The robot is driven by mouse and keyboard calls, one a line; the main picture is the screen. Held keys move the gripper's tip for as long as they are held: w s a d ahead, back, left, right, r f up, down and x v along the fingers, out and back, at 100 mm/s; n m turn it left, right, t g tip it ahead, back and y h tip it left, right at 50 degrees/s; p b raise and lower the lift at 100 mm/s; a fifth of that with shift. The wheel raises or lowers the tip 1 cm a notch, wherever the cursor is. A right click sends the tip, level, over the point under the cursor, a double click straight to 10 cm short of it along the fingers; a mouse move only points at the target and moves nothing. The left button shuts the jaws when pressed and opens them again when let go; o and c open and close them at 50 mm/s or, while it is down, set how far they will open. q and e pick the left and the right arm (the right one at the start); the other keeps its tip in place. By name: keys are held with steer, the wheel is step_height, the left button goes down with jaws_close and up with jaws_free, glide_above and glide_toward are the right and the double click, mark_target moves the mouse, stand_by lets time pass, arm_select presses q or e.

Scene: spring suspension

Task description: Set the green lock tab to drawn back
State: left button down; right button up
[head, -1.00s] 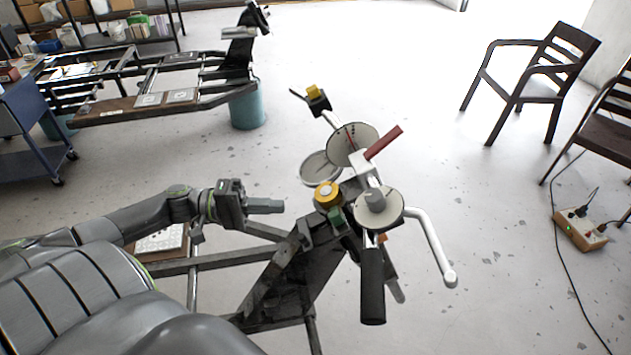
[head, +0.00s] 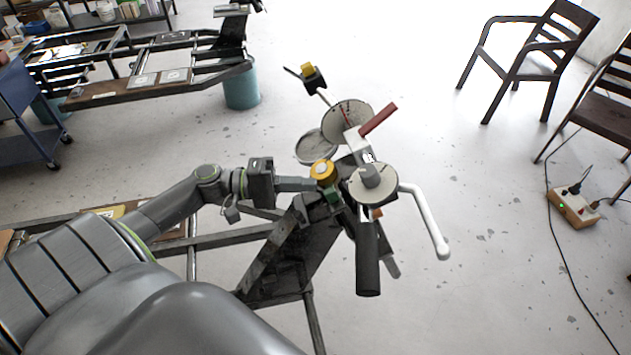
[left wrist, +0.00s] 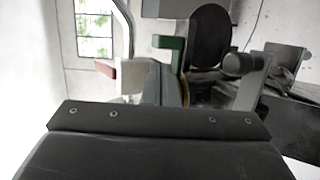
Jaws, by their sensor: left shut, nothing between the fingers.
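The green lock tab (head: 333,198) is a small green piece just below the yellow round knob (head: 323,171), on the head of the dark metal frame. In the left wrist view the green tab (left wrist: 172,50) stands up with a bent top, beyond the dark gripper body. My left gripper (head: 313,184) is shut and empty. Its tips are beside the tab and just under the knob; whether they touch either one, I cannot tell. My right gripper is not in view.
White-grey discs (head: 372,183), a red lever (head: 378,119), a black grip (head: 368,265) and a white bent bar (head: 428,222) crowd around the frame head (head: 290,240). Chairs (head: 527,60) and a power strip (head: 573,208) are to the right. Open floor lies between.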

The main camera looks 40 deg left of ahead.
arm_select(q)
steer(key=shift+p+x, duration=0.3)
steer(key=shift+x, duration=1.1)
steer(key=shift+s, duration=0.1)
steer(key=shift+s+d, duration=0.7)
steer(key=shift+d, duration=0.15)
steer(key=shift+s+a+f, duration=0.1)
steer(key=p+v, duration=0.3)
steer(key=v, duration=1.4)
